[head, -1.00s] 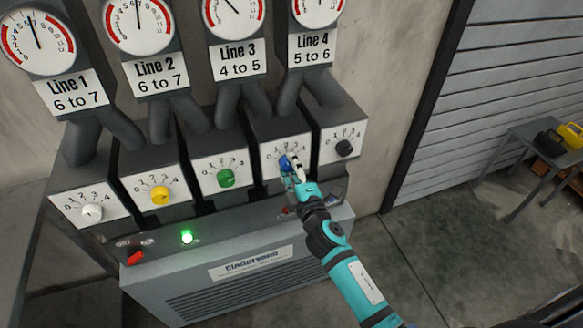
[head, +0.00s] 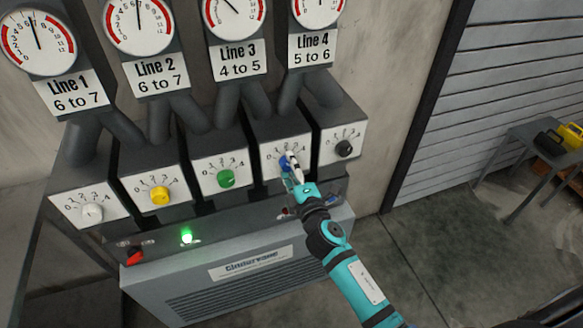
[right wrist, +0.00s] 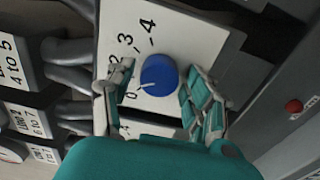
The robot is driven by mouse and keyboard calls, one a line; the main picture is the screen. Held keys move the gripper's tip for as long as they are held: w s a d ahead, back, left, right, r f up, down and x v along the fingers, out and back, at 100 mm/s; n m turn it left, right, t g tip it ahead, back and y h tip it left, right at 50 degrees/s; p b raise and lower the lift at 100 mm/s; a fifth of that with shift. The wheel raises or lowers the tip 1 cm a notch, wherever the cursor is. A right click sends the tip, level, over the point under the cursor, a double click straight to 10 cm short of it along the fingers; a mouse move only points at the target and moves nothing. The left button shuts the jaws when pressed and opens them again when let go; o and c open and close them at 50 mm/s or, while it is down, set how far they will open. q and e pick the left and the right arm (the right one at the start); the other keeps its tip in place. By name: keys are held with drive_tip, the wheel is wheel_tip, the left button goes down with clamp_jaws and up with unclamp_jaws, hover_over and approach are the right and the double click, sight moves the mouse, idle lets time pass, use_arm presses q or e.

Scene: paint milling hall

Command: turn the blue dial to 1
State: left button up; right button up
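The blue dial (head: 284,163) sits on the white scale plate of the fourth box from the left, below the Line 4 sign. It also shows in the right wrist view (right wrist: 159,75), where its white mark points lower left, near the 0 side. The 0, 2, 3 and 4 show there; the 1 seems hidden behind a finger. My right gripper (head: 291,166) is at the dial. In the right wrist view my right gripper (right wrist: 158,88) has one finger on each side of the dial, with narrow gaps visible, so it looks open around it. My left gripper is out of view.
White (head: 92,212), yellow (head: 160,195) and green (head: 226,179) dials are to the left, and a black dial (head: 344,148) is close on the right. A red switch (head: 135,256) and a lit green lamp (head: 187,236) are on the ledge below. A red button (right wrist: 293,106) shows in the wrist view.

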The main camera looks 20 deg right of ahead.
drive_tip(key=shift+o, duration=0.6)
drive_tip(key=shift+s, duration=0.1)
drive_tip(key=s, duration=1.2)
drive_tip(key=shift+d, duration=0.2)
drive_tip(key=shift+w, duration=0.1)
